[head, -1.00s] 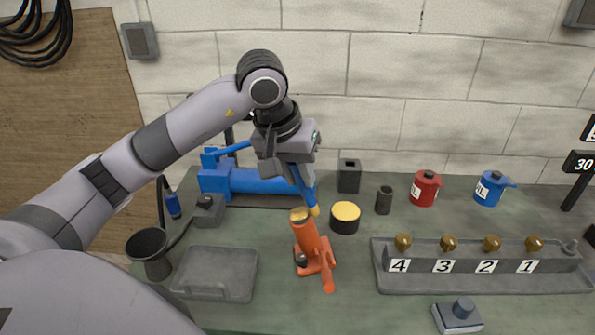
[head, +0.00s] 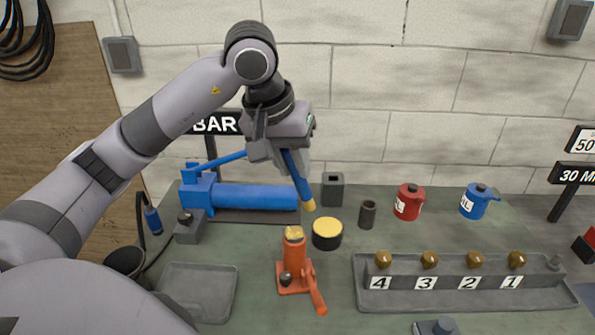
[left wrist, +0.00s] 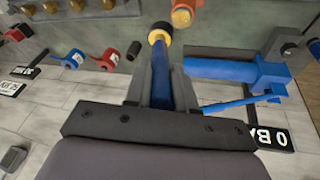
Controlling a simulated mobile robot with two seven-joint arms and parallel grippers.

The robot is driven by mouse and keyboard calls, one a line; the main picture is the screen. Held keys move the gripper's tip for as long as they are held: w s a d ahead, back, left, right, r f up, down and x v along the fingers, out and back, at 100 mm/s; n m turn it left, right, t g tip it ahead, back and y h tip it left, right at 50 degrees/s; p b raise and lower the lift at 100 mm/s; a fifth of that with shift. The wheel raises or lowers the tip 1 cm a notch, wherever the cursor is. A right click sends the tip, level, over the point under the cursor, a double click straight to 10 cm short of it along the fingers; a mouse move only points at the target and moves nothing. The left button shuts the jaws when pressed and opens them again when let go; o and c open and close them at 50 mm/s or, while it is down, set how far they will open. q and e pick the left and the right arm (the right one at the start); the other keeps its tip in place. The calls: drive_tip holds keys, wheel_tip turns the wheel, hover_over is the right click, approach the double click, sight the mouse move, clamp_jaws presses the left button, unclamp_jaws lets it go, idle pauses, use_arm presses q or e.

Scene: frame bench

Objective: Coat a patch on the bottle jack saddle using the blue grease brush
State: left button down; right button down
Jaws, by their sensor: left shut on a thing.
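The orange bottle jack (head: 296,270) stands upright on the bench, with a yellow patch on its saddle (head: 294,233). The jack top also shows at the upper edge of the left wrist view (left wrist: 182,17). My left gripper (head: 284,155) is shut on the blue grease brush (head: 298,178), which slants down with its yellow tip lowest. The tip is raised clear of the saddle, up and slightly right of it in the head view. In the left wrist view the brush (left wrist: 161,80) runs between the fingers. My right gripper is not in view.
A black tin with yellow grease (head: 327,236) stands right of the jack. A blue cylinder unit (head: 250,196) lies behind. A grey tray (head: 200,290) is front left. Red (head: 409,203) and blue (head: 474,203) cans stand back right, behind a numbered rack (head: 460,294).

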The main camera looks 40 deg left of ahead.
use_arm(q)
drive_tip(key=shift+r, duration=1.1)
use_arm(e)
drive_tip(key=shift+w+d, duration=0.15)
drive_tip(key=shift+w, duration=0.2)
